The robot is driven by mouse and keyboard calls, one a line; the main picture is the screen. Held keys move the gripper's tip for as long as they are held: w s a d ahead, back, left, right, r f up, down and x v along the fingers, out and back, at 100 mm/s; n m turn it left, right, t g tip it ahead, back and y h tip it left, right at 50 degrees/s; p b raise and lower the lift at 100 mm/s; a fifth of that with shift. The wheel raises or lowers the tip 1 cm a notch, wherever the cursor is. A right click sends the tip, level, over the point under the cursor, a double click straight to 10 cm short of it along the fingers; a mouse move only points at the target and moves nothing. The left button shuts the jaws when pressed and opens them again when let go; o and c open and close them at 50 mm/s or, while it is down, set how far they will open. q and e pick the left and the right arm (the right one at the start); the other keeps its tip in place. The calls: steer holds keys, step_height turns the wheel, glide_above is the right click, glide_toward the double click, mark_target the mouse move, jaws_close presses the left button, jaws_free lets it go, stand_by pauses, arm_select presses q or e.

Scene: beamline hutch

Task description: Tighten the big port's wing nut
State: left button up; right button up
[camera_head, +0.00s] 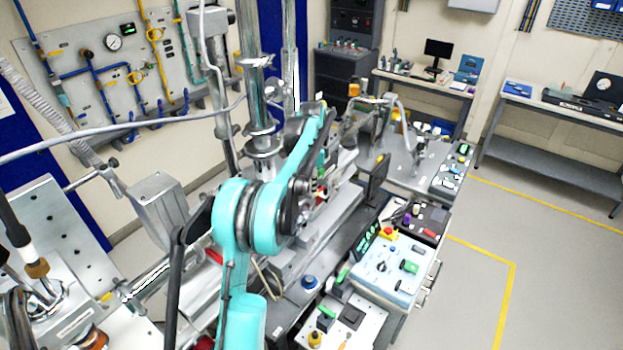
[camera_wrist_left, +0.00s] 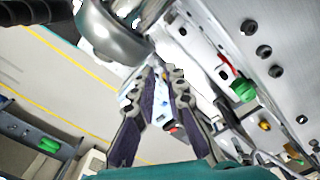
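My left gripper (camera_wrist_left: 165,78) shows in the left wrist view, its two dark fingers apart with a gap between them and nothing held. A rounded shiny metal body (camera_wrist_left: 115,38) is close to the fingertips at the upper left; I cannot tell whether it is the big port. In the head view my teal left arm (camera_head: 240,235) rises from the bottom middle and bends toward the steel column with flanges (camera_head: 262,140). The fingers cannot be made out there. The wing nut cannot be picked out in either view. My right gripper is not in view.
A pale control box (camera_head: 385,268) with buttons stands right of the arm. A gauge panel (camera_head: 110,70) with coloured pipes hangs at the upper left. A green knob (camera_wrist_left: 243,90) is right of the fingers in the wrist view. Open floor (camera_head: 560,270) lies at the right.

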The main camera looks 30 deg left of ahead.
arm_select(q)
step_height(320, 180, up, 12)
steer(key=shift+f, duration=0.2)
stand_by(0.5)
steer(key=s+d+f+n+t+b, duration=0.35)
steer(key=s+d+f+b, duration=0.55)
steer(key=s+d+b, duration=0.3)
steer(key=s+d+f+n+t+b, duration=0.2)
steer(key=s+d+f+b, duration=0.3)
steer(key=s+f, duration=0.3)
steer(key=s+d+f+n+t+b, duration=0.1)
steer(key=s+d+f+n+b, duration=0.1)
steer(key=s+d+f+b, duration=0.3)
steer(key=s+f, duration=0.4)
steer(key=f, duration=0.7)
steer(key=shift+t+b, duration=0.35)
steer(key=shift+w+d+r+n, duration=0.1)
steer(key=shift+d+n, duration=0.05)
steer(key=shift+n, duration=0.1)
